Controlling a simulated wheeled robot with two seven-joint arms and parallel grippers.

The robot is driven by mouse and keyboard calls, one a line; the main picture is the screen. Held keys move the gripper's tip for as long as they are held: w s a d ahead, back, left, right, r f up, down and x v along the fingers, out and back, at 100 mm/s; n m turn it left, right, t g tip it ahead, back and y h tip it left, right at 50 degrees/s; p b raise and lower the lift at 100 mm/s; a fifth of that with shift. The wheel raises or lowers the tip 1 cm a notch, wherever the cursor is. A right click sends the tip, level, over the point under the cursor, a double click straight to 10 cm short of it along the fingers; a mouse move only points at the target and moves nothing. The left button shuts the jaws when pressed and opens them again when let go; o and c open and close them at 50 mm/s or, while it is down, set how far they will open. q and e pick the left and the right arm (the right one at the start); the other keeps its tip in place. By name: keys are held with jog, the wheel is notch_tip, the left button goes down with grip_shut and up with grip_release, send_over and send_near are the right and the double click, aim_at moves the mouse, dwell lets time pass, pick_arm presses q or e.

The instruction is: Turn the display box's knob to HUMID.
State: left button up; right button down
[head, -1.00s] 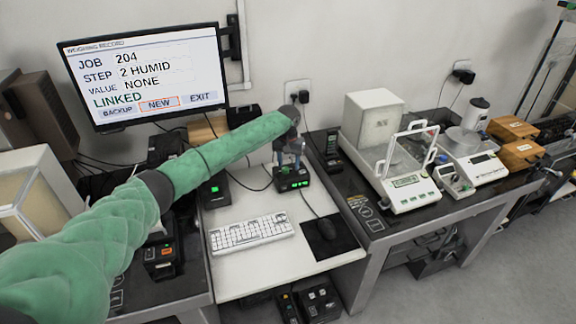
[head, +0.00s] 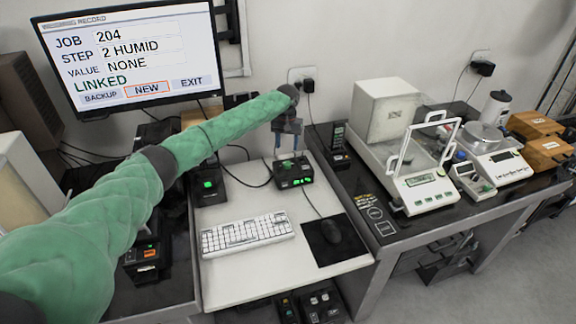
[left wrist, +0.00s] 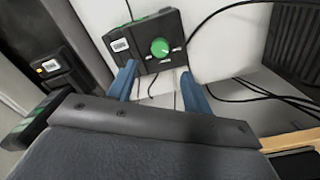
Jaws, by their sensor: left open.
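The display box (head: 294,182) is a small black box with green lit digits on its front, at the back of the white desk. Its round green knob shows from above in the left wrist view (left wrist: 160,47), with small pale marks around it that are too small to read. The knob's pointing direction is unclear. My left gripper (head: 287,152) points down over the box, its blue fingers apart and empty. In the left wrist view the fingers (left wrist: 158,84) stand on either side below the knob in the picture, not around it. My right gripper is not in view.
The monitor (head: 134,58) reads "STEP 2 HUMID", "VALUE NONE", "LINKED". A second black box (head: 208,189) with a green light stands left of the display box. Cables run behind. A balance (head: 424,190) stands right.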

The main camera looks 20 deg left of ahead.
aim_at(287, 163)
pick_arm(q)
jog(key=shift+s+f, duration=0.15)
jog(key=shift+f, duration=0.3)
jog(key=shift+f+p, duration=1.1)
jog(key=shift+f, duration=2.75)
jog(key=c, duration=1)
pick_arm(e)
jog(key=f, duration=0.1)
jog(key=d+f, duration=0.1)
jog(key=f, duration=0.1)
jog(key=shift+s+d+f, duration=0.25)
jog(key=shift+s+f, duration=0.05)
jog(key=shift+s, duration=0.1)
